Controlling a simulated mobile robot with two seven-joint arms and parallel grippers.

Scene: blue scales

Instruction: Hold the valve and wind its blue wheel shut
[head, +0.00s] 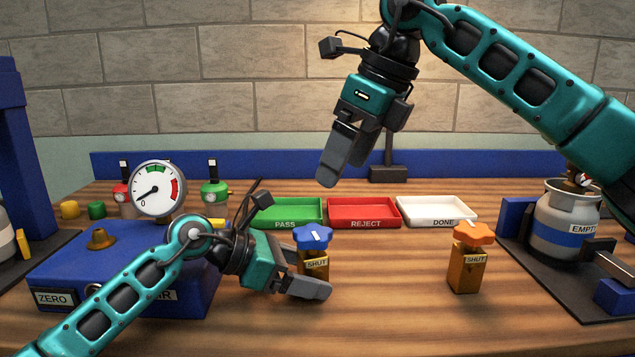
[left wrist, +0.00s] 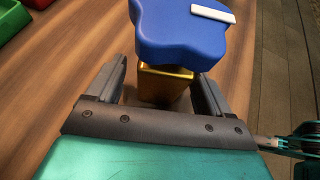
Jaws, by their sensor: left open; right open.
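The wheel carries a white mark. In the left wrist view the blue wheel (left wrist: 180,35) sits above the brass body (left wrist: 163,84). My left gripper (head: 308,283) is open, low at the valve, with its fingers on either side of the brass body; contact cannot be told. It also shows in the left wrist view (left wrist: 160,85). My right gripper (head: 342,160) is open and empty, high above the table behind the valve.
A second valve with an orange wheel (head: 474,234) stands to the right. Green PASS (head: 287,213), red REJECT (head: 364,213) and white DONE (head: 437,212) trays lie behind. A blue box (head: 185,270) with a gauge (head: 158,189) is left; a grey cylinder (head: 562,214) is right.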

